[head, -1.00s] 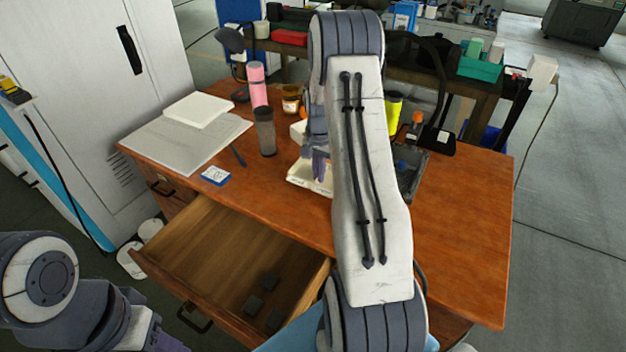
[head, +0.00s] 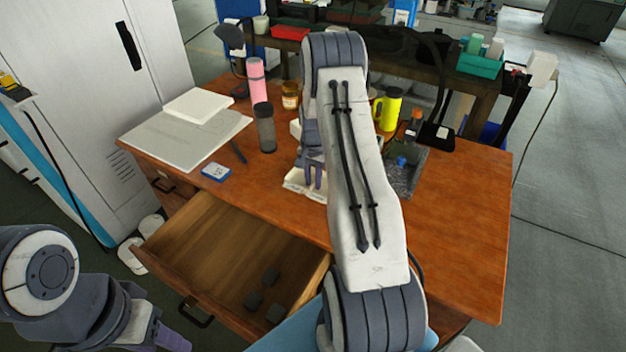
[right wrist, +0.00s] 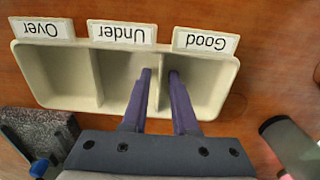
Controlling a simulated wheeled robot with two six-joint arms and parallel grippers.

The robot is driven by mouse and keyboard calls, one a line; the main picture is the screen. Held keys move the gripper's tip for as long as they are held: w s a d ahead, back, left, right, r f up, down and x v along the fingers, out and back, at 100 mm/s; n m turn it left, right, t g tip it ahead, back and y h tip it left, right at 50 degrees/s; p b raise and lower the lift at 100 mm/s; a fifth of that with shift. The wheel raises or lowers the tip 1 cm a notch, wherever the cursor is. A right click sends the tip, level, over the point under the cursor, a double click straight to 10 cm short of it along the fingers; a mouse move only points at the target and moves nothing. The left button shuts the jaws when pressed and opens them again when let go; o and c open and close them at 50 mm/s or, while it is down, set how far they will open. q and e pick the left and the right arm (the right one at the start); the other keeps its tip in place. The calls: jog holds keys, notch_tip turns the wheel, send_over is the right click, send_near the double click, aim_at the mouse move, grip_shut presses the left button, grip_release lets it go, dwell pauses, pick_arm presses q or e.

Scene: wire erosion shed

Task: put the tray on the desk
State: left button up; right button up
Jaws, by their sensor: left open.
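The tray (right wrist: 62,78) is cream with three compartments, labelled Over, Under and Good, upside down in the right wrist view. It rests on the wooden desk (head: 455,225); in the head view its front part (head: 293,182) shows, the rest hidden behind my right arm. My right gripper (right wrist: 160,72) is open. Its two purple fingers point down over the tray, one on each side of the divider between Under and Good. I cannot tell whether they touch it. My left gripper (head: 172,342) is low at the bottom left, away from the desk, only partly in view.
An open drawer (head: 215,250) with several dark blocks juts out in front. The desk's right side is clear.

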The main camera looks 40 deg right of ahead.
jog(key=shift+r, duration=0.15)
notch_tip(320, 180, up, 12)
jog(key=s+a+r+n, duration=0.2)
jog(key=a+r+n, duration=0.2)
jog(key=a, duration=0.8)
jog(key=s+a+r+n, duration=0.2)
jog(key=a+r+n, duration=0.15)
jog(key=a, duration=0.85)
jog(key=s+a+n, duration=0.6)
jog(key=s+a, duration=0.1)
jog(key=s, duration=0.5)
jog(key=s+a+r+n+y, duration=0.1)
jog(key=s+a+n, duration=0.6)
jog(key=s, duration=0.5)
jog(key=shift+b, duration=0.45)
jog(key=shift+r+n, duration=0.1)
jog(key=shift+n, duration=0.15)
